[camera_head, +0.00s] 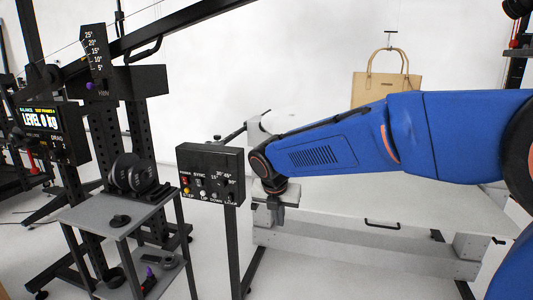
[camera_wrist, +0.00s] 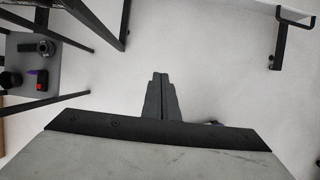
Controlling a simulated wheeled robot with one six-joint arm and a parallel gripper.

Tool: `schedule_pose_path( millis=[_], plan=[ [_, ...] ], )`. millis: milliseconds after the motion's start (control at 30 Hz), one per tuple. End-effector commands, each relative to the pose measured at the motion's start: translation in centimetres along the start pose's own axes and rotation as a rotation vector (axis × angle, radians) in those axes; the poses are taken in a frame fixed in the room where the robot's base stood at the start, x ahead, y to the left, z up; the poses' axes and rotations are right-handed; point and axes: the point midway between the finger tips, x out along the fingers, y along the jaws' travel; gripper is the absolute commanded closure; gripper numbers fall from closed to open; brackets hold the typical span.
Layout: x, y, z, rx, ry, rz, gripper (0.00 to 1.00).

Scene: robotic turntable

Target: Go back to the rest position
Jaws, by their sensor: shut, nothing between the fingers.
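My gripper (camera_head: 278,217) hangs at the end of my blue arm in the camera_head view, pointing down beside the black control box (camera_head: 210,172). In the camera_wrist view my gripper (camera_wrist: 160,78) has its two fingers together with nothing between them, above the pale floor. The control box has several buttons and switches and stands on a dark post. The gripper is to the right of the box and appears apart from it. A tan handbag (camera_head: 384,82) hangs behind my arm against the white backdrop, its lower part hidden by the arm.
A white platform (camera_head: 350,218) with a black handle lies behind and below my gripper. At the left are a balance rig with a lit display (camera_head: 38,122) and a small grey shelf (camera_head: 105,212) with black weights. Pale floor lies under the gripper.

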Motion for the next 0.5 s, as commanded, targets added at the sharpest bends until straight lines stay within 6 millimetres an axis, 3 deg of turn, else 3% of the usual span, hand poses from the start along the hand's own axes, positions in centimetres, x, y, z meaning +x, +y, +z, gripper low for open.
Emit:
schedule_pose_path(
  millis=[267,500],
  plan=[
    [-0.9,-2.7,-0.2,0.158,0.005,0.004,1.0],
    [-2.1,-6.3,-0.6,0.372,0.012,0.008,1.0]
  ],
)
